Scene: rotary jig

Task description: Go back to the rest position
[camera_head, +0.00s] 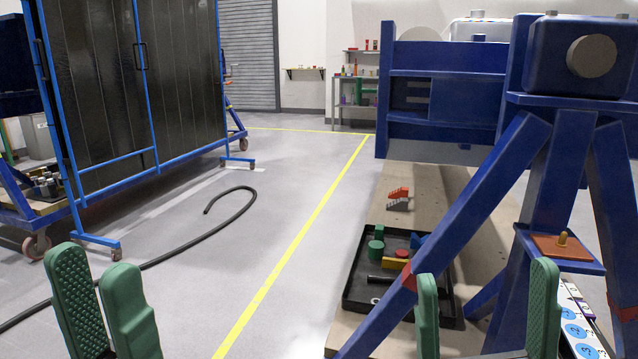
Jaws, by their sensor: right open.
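My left gripper (95,266) is at the lower left, over the floor. Its two green fingers stand apart, with the ridged inner pad of one showing and nothing between them. My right gripper (485,270) is at the lower right, in front of the blue jig stand (543,190). Its green fingers are wide apart and hold nothing. The rest of both arms is out of the picture.
A black tray (352,298) with several small parts lies on the wooden base, behind a slanted blue leg (455,235). A red piece (398,193) lies beyond it. A black hose (190,245) curls across the floor. A wheeled blue-framed screen (140,80) stands left. The middle floor is clear.

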